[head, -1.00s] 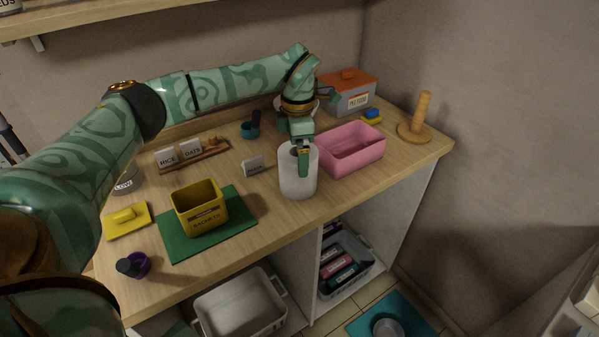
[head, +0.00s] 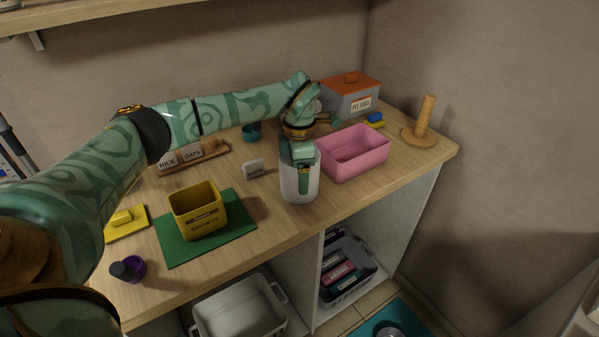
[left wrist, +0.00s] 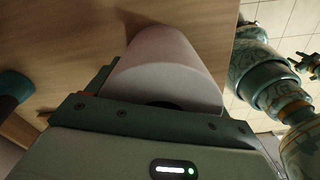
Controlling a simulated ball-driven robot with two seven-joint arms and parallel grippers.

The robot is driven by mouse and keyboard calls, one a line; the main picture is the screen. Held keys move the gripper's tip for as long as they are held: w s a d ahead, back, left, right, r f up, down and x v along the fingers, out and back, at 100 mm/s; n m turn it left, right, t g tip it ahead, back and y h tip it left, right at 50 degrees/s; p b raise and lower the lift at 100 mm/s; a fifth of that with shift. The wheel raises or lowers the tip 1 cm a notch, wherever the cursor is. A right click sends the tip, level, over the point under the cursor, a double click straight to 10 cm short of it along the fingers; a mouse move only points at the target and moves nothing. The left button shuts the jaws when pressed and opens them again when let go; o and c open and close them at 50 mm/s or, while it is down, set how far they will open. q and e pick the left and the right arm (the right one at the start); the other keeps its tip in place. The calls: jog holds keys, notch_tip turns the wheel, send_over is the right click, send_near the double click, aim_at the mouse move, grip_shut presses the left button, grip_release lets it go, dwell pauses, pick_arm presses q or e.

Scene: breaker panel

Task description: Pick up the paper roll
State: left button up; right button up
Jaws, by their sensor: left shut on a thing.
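The white paper roll (head: 288,188) stands upright on the wooden counter, left of the pink bin. My left gripper (head: 302,178) comes down over it from above, with one finger showing against its near side. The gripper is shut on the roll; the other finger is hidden. In the left wrist view the roll (left wrist: 168,62) sticks out beyond the gripper body, and its dark core hole is partly covered. I cannot tell whether the roll's base is clear of the counter.
The pink bin (head: 372,158) stands close to the roll's right. A wooden peg holder (head: 425,122) is at the counter's right end. The yellow sachets box (head: 200,215) sits on a green mat (head: 240,236). A small pasta sign (head: 254,168) stands left of the roll.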

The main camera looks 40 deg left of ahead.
pick_arm(q)
jog(key=s+d+r+p, duration=0.1)
jog(key=r, duration=0.1)
jog(key=d+r+p, duration=0.1)
jog(key=r, duration=0.2)
jog(key=s+r+p, duration=0.1)
jog(key=r, duration=0.2)
jog(key=shift+s+d+r+p, duration=0.25)
jog(key=shift+s+d+p, duration=0.05)
jog(key=shift+d+p, duration=0.1)
jog(key=s+d+r+p, duration=0.1)
jog(key=s+d+r, duration=0.3)
jog(key=s+d, duration=0.3)
jog(key=shift+d+r+p, duration=0.25)
jog(key=shift+p, duration=0.05)
pick_arm(e)
jog(key=shift+t, duration=0.3)
jog(key=r, duration=0.1)
jog(key=w+r, duration=0.1)
jog(key=r, duration=0.3)
jog(key=shift+w+d+r, duration=0.1)
jog(key=shift+w+d, duration=0.15)
jog(key=shift+w, duration=0.1)
pick_arm(q)
jog(key=shift+o, duration=0.2)
pick_arm(e)
jog(key=shift+a, duration=0.1)
